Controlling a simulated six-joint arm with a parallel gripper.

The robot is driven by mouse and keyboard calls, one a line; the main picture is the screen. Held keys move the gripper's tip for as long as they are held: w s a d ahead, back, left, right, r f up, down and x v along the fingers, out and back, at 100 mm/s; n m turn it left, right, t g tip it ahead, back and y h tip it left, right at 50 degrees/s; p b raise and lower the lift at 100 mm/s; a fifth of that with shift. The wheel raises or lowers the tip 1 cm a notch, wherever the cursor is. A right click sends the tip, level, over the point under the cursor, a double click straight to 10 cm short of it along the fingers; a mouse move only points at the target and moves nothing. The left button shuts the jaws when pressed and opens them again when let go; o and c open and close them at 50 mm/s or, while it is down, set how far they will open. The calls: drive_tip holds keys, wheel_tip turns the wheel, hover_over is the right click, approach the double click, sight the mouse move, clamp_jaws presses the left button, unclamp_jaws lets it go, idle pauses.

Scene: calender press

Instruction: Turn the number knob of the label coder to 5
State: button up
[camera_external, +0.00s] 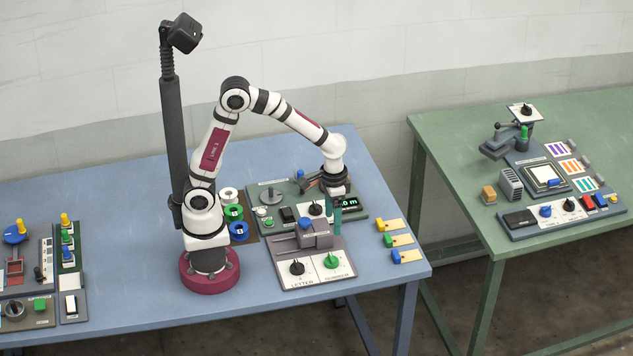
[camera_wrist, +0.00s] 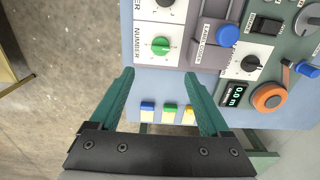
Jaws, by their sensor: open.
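The label coder (camera_external: 313,274) is a grey panel on the blue table, with a grey block and blue handle behind its dials. Its green number knob (camera_external: 331,261) sits on a white dial at the front right; it also shows in the wrist view (camera_wrist: 161,45), beside the word NUMBER. The dial's numbers are too small to read, so its setting cannot be told. My gripper (camera_external: 338,215) is above the rear right of the coder, apart from the knob. In the wrist view my gripper's (camera_wrist: 159,75) teal fingers are spread and empty, with the green knob just beyond the tips.
The coder's black letter knob (camera_external: 297,267) is left of the green one. The coder's blue handle (camera_wrist: 228,35) is close by in the wrist view. Behind stands a panel with a display (camera_external: 347,203). Several coloured tags (camera_external: 397,240) lie at the right. A green table (camera_external: 440,135) stands apart.

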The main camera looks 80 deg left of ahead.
sight(332, 257)
wheel_tip(332, 257, down, 13)
drive_tip(key=shift+f, duration=0.15)
clamp_jaws()
idle(0.4)
